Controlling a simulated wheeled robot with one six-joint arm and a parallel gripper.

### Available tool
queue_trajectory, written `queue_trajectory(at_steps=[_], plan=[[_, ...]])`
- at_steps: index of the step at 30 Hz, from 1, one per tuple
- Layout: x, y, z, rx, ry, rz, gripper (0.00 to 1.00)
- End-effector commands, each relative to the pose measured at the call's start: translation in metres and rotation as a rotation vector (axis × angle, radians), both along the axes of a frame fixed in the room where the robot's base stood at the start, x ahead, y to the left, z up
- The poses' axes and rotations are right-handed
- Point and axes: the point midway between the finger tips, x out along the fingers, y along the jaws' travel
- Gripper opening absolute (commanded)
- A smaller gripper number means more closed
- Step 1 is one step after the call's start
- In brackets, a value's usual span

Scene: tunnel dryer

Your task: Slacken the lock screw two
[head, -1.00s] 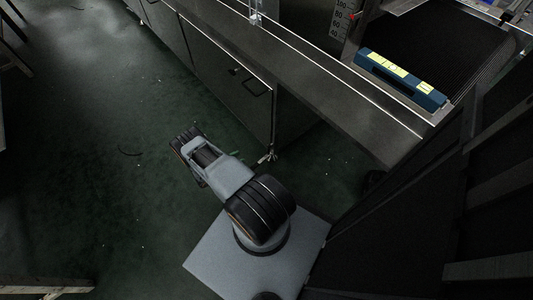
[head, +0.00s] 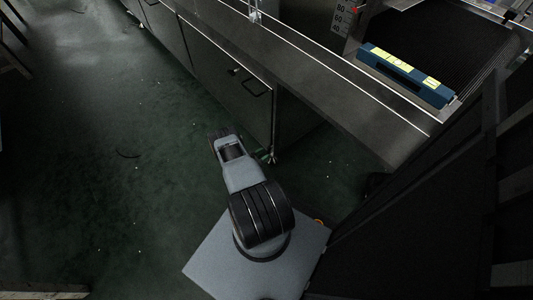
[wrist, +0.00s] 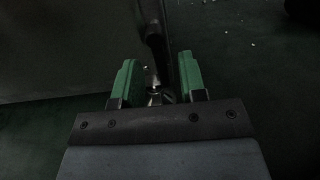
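A small metal screw with wing-like arms, which looks like a lock screw (wrist: 155,94), shows between my fingers in the wrist view. In the head view, the screw (head: 271,156) is near the lower front corner of the steel cabinet, mostly beside my green finger. I cannot read a number on it. My gripper (wrist: 158,60) has two green fingers, one on each side of the screw, with dark gaps between. It is open, and I see no clear contact. In the head view my arm's wrist hides most of the gripper.
The cabinet door (head: 232,85) with a dark handle stands beside the arm. A steel ledge (head: 330,95) overhangs above it. A blue bar with yellow labels (head: 405,76) lies by a dark ribbed belt (head: 448,45).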

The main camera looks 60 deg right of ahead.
Motion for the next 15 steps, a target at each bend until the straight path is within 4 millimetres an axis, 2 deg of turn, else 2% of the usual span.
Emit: queue_trajectory(at_steps=[6,15], plan=[[-0.006,-0.016,0.0,0.0,0.0,-0.001,0.38],[-0.006,-0.018,0.0,0.0,0.0,0.001,0.38]])
